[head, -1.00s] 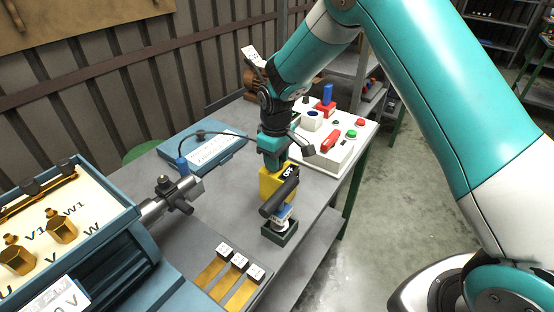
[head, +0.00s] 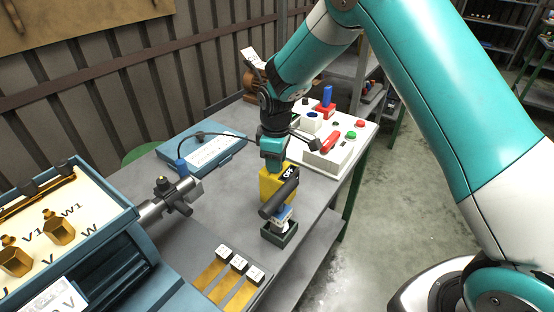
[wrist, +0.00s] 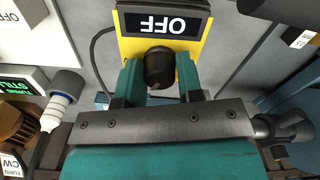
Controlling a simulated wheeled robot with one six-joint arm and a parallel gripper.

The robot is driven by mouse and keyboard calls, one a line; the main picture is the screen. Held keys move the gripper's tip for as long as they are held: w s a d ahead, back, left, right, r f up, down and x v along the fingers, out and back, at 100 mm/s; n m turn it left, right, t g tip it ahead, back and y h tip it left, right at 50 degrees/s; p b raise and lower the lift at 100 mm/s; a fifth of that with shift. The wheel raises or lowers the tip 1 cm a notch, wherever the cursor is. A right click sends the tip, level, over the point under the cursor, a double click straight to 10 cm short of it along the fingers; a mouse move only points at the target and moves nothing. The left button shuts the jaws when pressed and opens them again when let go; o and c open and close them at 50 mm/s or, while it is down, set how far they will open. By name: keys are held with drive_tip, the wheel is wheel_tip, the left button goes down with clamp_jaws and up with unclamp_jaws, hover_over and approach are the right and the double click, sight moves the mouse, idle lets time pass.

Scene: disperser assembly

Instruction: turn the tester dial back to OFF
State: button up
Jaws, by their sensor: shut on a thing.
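The yellow tester (head: 268,186) stands on the grey bench, and its black display (head: 290,174) reads OFF. In the wrist view the display (wrist: 163,24) is upside down and also reads OFF. The black dial (wrist: 159,67) sits below the display on the yellow face, between my teal fingers. My gripper (wrist: 160,80) is shut on the dial, with one finger on each side. In the head view my gripper (head: 272,163) comes down from above onto the tester and hides the dial.
A black cylinder (head: 279,198) lies close in front of the tester, above a dark green holder (head: 279,236). A white control box (head: 345,150) with coloured buttons stands behind. A blue case (head: 200,150) and a clamp fixture (head: 172,195) are at left. Three white-tagged brass strips (head: 228,275) lie in front.

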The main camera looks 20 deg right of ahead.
drive_tip(key=o, duration=0.9)
drive_tip(key=shift+o, duration=0.2)
wheel_tip(320, 180, up, 18)
drive_tip(key=b, duration=0.2)
drive_tip(key=shift+f+b, duration=0.25)
drive_tip(key=shift+b, duration=0.1)
